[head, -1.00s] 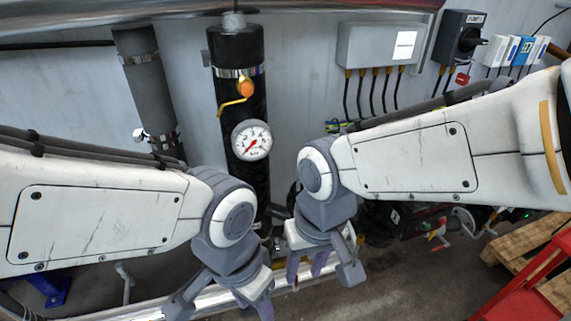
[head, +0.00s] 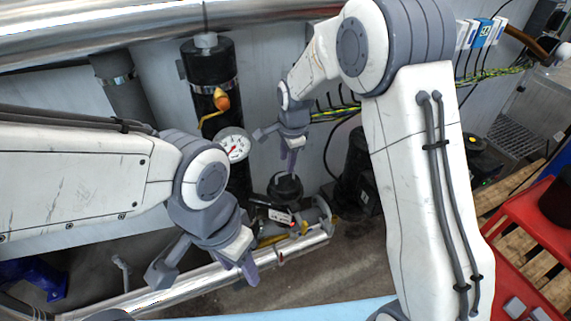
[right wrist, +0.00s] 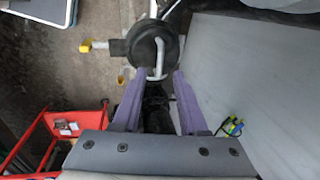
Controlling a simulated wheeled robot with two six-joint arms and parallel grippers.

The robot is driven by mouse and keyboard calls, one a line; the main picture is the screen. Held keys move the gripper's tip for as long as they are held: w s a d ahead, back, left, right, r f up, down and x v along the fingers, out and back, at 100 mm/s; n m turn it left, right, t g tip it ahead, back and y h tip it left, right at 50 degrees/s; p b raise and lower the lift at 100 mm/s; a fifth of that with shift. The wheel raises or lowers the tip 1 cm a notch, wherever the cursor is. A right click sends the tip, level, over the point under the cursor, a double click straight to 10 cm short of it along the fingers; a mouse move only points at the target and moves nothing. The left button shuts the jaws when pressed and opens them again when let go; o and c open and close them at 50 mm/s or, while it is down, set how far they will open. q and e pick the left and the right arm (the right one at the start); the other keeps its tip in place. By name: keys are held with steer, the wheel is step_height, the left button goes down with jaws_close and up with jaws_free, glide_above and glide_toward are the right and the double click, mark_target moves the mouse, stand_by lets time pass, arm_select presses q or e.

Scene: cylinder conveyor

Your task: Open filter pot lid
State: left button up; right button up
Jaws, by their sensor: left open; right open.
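The filter pot lid (right wrist: 144,43) is black and round with a pale metal bar handle (right wrist: 161,58), seen from above in the right wrist view. In the head view the black filter pot (head: 284,189) stands low behind the pipe. My right gripper (head: 278,150) is open above the pot in the head view. In the right wrist view its two purple fingers (right wrist: 154,82) are apart, with the handle just beyond and between the tips; I see no grip on it. My left gripper (head: 207,272) is open and empty at lower left, over the floor and shiny pipe.
A black column with a pressure gauge (head: 233,146) and orange-yellow valve (head: 221,100) stands left of my right gripper. A shiny horizontal pipe (head: 190,283) runs in front. A red cart (head: 535,235) and wooden pallet (head: 488,192) are at right.

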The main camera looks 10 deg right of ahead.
mark_target(285, 173)
steer(key=shift+w+a+f+p, duration=0.1)
steer(key=shift+w+f+p, duration=0.15)
steer(key=shift+f, duration=0.8)
steer(key=shift+w+a+f+p, duration=0.1)
steer(key=shift+w+f+p, duration=0.1)
steer(key=shift+f, duration=0.85)
jaws_close()
